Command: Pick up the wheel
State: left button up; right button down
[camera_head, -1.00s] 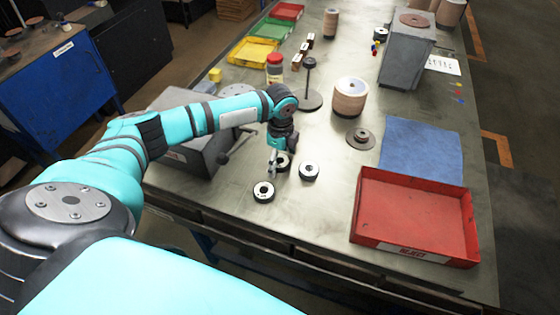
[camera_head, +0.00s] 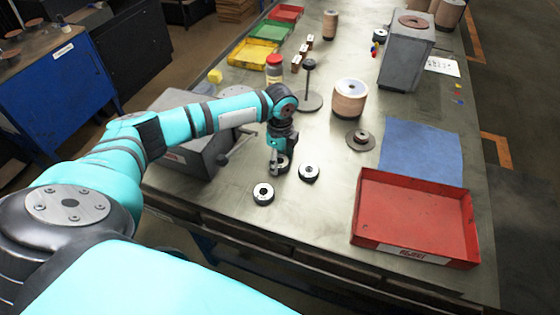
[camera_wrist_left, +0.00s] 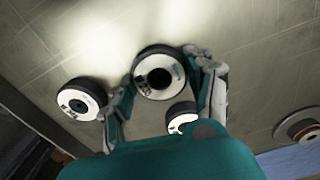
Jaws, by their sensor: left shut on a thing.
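Three small dark wheels with pale faces and centre holes lie near the front of the bench. My left gripper (camera_head: 279,163) points down and is shut on the rearmost wheel (camera_head: 284,161), which it partly hides in the head view. In the left wrist view that wheel (camera_wrist_left: 153,88) sits between the two fingers of my left gripper (camera_wrist_left: 161,74). I cannot tell whether it is clear of the bench. A second wheel (camera_head: 263,193) lies nearer the front edge, and a third wheel (camera_head: 309,172) lies to the right. My right gripper is out of view.
A red reject tray (camera_head: 412,242) and a blue mat (camera_head: 420,150) are at the right. A flanged disc (camera_head: 361,139), a disc stack (camera_head: 350,99) and a post stand (camera_head: 309,99) stand behind. A grey machine (camera_head: 190,145) is at the left, under my arm.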

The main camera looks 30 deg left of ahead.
aim_at(280, 161)
pick_arm(q)
jog(key=shift+r, duration=0.4)
notch_tip(280, 161, up, 2)
jog(key=shift+r+b, duration=0.2)
jog(key=shift+b, duration=0.4)
jog(key=s, duration=0.5)
jog(key=s+r+b, duration=0.1)
jog(key=s, duration=0.4)
jog(key=s+b, duration=0.1)
jog(key=s, duration=0.5)
jog(key=shift+d+r, duration=0.1)
jog(key=shift+r, duration=0.1)
jog(key=o, duration=0.7)
jog(key=c, duration=0.6)
jog(key=shift+c, duration=0.3)
